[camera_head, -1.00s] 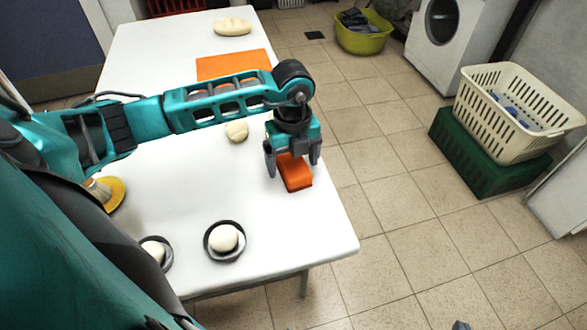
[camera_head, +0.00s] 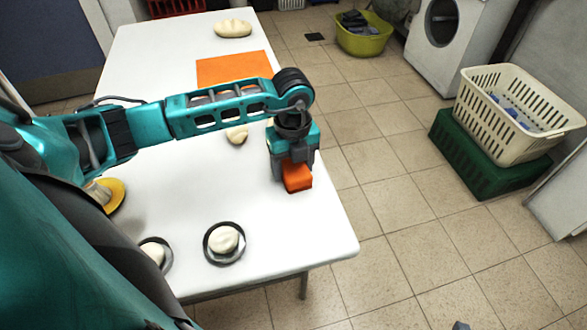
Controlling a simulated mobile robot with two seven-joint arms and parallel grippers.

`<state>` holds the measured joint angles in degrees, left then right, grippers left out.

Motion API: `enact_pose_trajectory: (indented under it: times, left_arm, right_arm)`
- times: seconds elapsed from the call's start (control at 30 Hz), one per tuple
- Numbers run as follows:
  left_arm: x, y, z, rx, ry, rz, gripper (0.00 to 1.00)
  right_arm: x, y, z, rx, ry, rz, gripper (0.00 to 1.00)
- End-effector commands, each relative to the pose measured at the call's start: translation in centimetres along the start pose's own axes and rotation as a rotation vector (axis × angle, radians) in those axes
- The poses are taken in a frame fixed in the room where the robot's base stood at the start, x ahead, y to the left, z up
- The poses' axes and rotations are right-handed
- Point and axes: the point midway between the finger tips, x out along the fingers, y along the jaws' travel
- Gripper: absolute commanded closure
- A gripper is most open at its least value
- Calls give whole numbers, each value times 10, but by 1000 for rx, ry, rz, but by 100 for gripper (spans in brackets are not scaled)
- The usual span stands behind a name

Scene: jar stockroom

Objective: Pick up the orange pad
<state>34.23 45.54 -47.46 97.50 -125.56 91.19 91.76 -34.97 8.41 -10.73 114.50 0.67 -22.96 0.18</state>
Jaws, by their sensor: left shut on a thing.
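The orange pad (camera_head: 298,180) is a small block at the right edge of the white table (camera_head: 180,200). My left gripper (camera_head: 292,172) is over it with its fingers pointing down, shut on it. The gripper hides the back part of the pad. I cannot tell whether the pad still touches the table. My right gripper is not clearly in view; only a small grey part shows at the bottom edge.
A flat orange sheet (camera_head: 233,68) and a bread-like loaf (camera_head: 233,28) lie toward the far end. A cream basket (camera_head: 480,110) stands on a green crate (camera_head: 453,150) at right.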

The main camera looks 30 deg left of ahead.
Motion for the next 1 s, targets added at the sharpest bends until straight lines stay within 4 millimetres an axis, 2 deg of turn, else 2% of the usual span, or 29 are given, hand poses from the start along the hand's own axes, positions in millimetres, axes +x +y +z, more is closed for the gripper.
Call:
enact_pose_trajectory:
  times: [0.27,0.47,0.57,0.8,1.0]
  left_arm:
    - [-4,0,0,0,-1,-2,67]
    - [-26,-1,1,0,-2,-4,67]
    - [-47,-1,1,1,-3,-5,67]
    - [-118,-1,1,1,-5,-6,67]
    - [-167,-1,1,0,-3,-4,67]
  right_arm:
    - [0,0,-1,3,1,0,100]
    - [-2,0,-4,2,3,2,100]
    - [-3,1,-5,0,2,4,100]
    - [-7,4,-5,-4,-2,13,100]
    - [-10,8,-7,-6,3,20,100]
